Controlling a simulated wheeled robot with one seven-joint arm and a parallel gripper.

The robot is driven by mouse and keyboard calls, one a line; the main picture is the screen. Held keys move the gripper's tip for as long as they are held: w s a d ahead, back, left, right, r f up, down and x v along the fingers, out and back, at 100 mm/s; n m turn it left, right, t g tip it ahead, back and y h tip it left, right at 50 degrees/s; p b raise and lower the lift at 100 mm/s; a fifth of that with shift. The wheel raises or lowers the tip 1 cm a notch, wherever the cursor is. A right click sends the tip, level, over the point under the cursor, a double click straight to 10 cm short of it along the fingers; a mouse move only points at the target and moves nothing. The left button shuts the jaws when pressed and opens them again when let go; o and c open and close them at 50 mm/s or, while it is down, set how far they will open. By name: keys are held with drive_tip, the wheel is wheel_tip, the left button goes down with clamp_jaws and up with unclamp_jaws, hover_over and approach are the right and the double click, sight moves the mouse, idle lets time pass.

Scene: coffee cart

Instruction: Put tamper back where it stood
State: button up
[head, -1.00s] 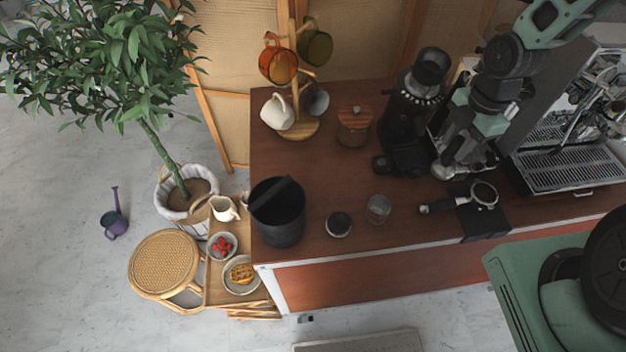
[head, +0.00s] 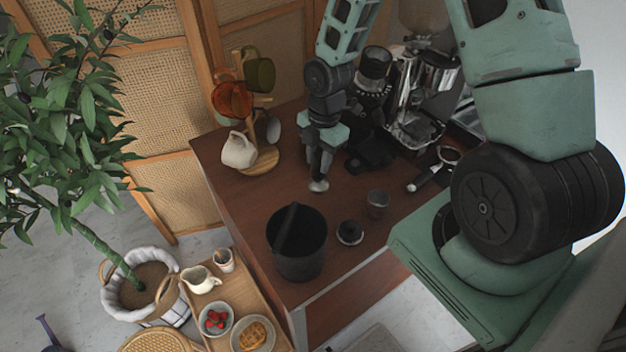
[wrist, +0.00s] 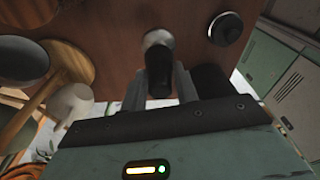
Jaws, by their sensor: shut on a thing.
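My gripper (head: 318,160) is over the middle of the brown counter (head: 240,180), shut on the tamper. The tamper (head: 319,185) shows its round metal base below the fingers; whether it touches the counter I cannot tell. In the wrist view the tamper (wrist: 158,62) has its dark handle between my fingers and its metal base pointing away from me. Part of the handle is hidden by my gripper.
A black bin (head: 297,262), a small round black item (head: 350,233) and a glass (head: 377,203) stand toward the front. A mug tree (head: 262,160) is back left; the grinder (head: 372,110) and portafilter (head: 435,168) are to the right.

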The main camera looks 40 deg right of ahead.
sight(319, 175)
drive_tip(key=shift+f+p, duration=0.65)
drive_tip(key=shift+f, duration=2.15)
drive_tip(key=shift+f, duration=0.15)
drive_tip(key=o, duration=1.1)
